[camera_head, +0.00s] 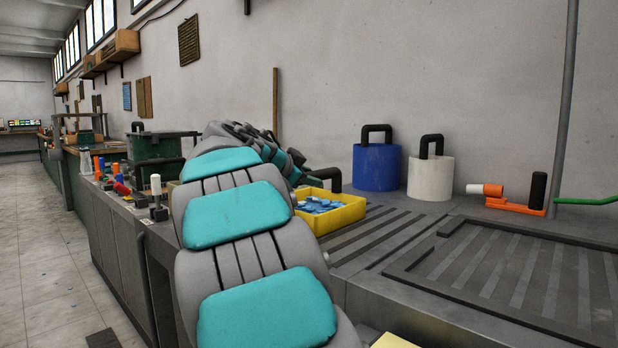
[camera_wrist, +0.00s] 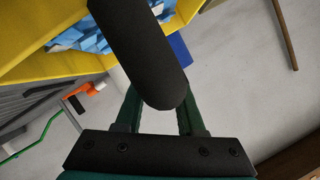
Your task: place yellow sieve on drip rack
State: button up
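The yellow sieve (camera_head: 345,212) is a shallow yellow tray with blue pieces in it, seen past my arm in the head view. Its yellow wall fills the top of the wrist view (camera_wrist: 55,75). Its thick black handle (camera_wrist: 145,55) comes in between the two dark green fingers of my gripper (camera_wrist: 162,103). The fingers look closed on both sides of the handle, which hides their inner tips. In the head view the gripper is mostly hidden by my arm. The drip rack seems to be the ribbed dark framed panel (camera_head: 480,290) at the right; it is bare.
A blue weight-like cylinder (camera_head: 376,168) and a white one (camera_head: 430,178), both with black handles, stand by the wall. An orange tool (camera_head: 515,202) with a green hose lies behind the ribbed panel. Several small tools crowd the counter left of my arm.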

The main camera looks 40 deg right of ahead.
jog(key=o, duration=0.4)
jog(key=shift+c, duration=0.2)
jog(key=shift+r, duration=0.15)
jog(key=shift+r+p, duration=0.15)
jog(key=shift+p, duration=0.15)
jog(key=b+v, duration=0.2)
jog(key=v, duration=1)
